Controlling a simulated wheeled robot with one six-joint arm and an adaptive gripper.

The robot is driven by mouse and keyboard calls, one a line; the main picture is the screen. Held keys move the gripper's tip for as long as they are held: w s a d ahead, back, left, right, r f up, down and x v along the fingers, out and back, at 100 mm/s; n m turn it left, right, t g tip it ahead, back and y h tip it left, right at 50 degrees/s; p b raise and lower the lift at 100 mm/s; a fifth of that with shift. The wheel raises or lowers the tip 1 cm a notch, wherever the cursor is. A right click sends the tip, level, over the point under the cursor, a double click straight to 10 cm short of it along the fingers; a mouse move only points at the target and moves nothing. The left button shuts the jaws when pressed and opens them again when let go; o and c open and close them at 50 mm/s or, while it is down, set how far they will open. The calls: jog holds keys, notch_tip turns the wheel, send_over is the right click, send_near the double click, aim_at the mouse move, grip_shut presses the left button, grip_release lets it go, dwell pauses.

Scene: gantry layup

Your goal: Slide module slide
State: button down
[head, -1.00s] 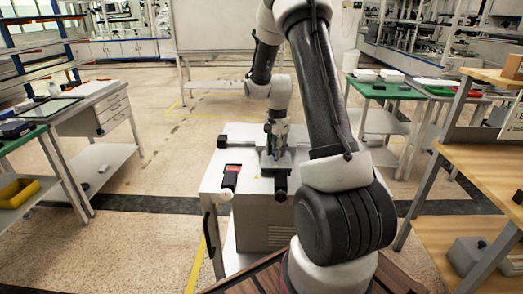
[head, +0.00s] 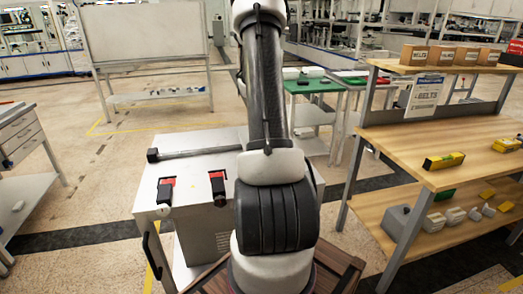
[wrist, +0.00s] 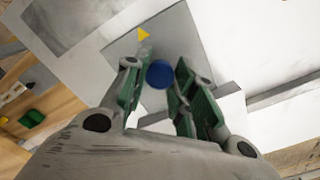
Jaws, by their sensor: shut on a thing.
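In the wrist view my gripper (wrist: 160,66) has its green-padded fingers on either side of a round blue knob (wrist: 159,75). The knob is over a grey plate (wrist: 188,35) with a yellow triangle mark (wrist: 143,34). The fingers hold the knobbed module, though its contact with the pads is partly hidden. In the head view a dark slide rail (head: 200,153) runs across the top of a white cabinet (head: 190,173). My arm hides the rail's right part, the gripper and the module there.
Two black blocks with red parts, a left one (head: 166,191) and a right one (head: 217,188), sit along the cabinet's front edge. A wooden shelf bench (head: 450,140) stands at the right, and a green-topped table (head: 310,86) behind.

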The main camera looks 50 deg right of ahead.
jog(key=shift+d, duration=0.25)
jog(key=c, duration=1.1)
grip_release()
jog(key=shift+s+d, duration=0.1)
jog(key=shift+s, duration=0.05)
jog(key=shift+c, duration=0.2)
jog(key=shift+r, duration=0.5)
notch_tip(320, 180, up, 11)
